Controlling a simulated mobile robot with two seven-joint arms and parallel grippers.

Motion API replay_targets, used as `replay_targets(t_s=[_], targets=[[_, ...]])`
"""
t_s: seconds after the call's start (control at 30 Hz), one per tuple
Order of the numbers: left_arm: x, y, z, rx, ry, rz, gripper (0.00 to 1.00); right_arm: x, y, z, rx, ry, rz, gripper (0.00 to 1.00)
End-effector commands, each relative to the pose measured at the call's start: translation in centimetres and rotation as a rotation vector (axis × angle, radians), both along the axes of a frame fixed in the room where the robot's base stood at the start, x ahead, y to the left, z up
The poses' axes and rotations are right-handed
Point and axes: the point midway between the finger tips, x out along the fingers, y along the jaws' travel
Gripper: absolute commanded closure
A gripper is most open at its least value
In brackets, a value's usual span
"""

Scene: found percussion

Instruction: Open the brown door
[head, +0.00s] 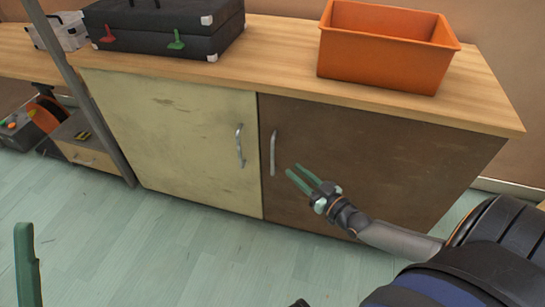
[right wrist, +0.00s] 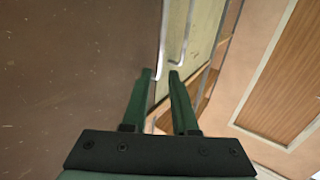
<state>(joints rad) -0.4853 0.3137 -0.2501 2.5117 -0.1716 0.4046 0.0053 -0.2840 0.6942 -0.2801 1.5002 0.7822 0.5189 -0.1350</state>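The brown door (head: 370,165) is the right door of the cabinet and is shut. Its silver vertical handle (head: 273,152) is near its left edge. My right gripper (head: 297,174) has green fingers and is open in front of the brown door, just right of the handle's lower end. Of my left gripper, one green finger (head: 27,262) shows at the lower left edge.
The cream door (head: 170,135) with its own handle (head: 240,146) is beside the brown door, also shut. An orange bin (head: 385,50) and a black case (head: 165,28) stand on the wooden countertop (head: 270,55). The floor (head: 190,250) in front is clear.

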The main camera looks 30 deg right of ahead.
Motion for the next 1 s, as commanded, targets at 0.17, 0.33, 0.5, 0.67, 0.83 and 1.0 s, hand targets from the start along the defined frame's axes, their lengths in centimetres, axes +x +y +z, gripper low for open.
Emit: replay_targets(t_s=[0.17,0.33,0.5,0.67,0.83,1.0], targets=[[0.1,-0.2,-2.0,0.011,0.006,0.005,0.64,3.6,0.5,-0.3,0.002,-0.005,0.0,0.73],[0.2,-0.4,-3.6,0.024,0.011,0.01,0.64,6.9,0.9,-0.3,0.002,-0.004,0.0,0.73],[0.3,-0.5,-4.7,0.035,0.016,0.015,0.64,9.2,1.1,-0.2,0.001,-0.001,0.0,0.73],[0.3,-0.6,-5.2,0.04,0.018,0.018,0.64,10.4,1.3,-0.2,0.002,0.001,0.001,0.73],[0.3,-0.6,-5.3,0.043,0.018,0.018,0.64,10.8,1.4,0.0,0.002,0.002,0.001,0.73],[0.3,-0.6,-5.3,0.043,0.018,0.018,0.64,10.7,1.4,0.0,0.002,0.002,0.001,0.73]])
